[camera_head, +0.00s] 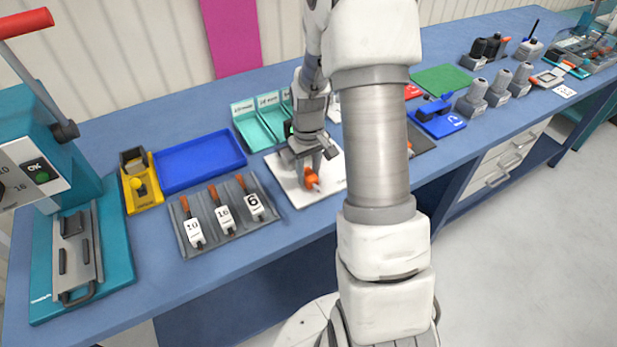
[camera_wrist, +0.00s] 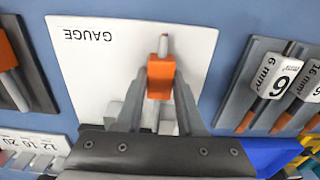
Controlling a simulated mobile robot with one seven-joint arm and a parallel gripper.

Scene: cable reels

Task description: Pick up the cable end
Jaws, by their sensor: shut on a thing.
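The cable end (camera_wrist: 160,70), an orange piece with a thin grey tip, is between my gripper's fingers (camera_wrist: 160,88) in the wrist view. Both fingers touch its sides, and my gripper is shut on it. In the head view, my gripper (camera_head: 306,166) points down over the white gauge board (camera_head: 292,187), with the orange cable end (camera_head: 312,180) under it. The board also shows in the wrist view (camera_wrist: 90,62), marked "GAUGE". I cannot tell whether the cable end still touches the board. The cable's other parts are hidden behind the fingers.
A grey rack (camera_head: 207,215) with several orange cables tagged 10, 16 and 6 lies left of the board. A blue tray (camera_head: 200,161), a yellow holder (camera_head: 141,182) and teal bins (camera_head: 253,129) stand near. A teal machine (camera_head: 75,180) is at far left.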

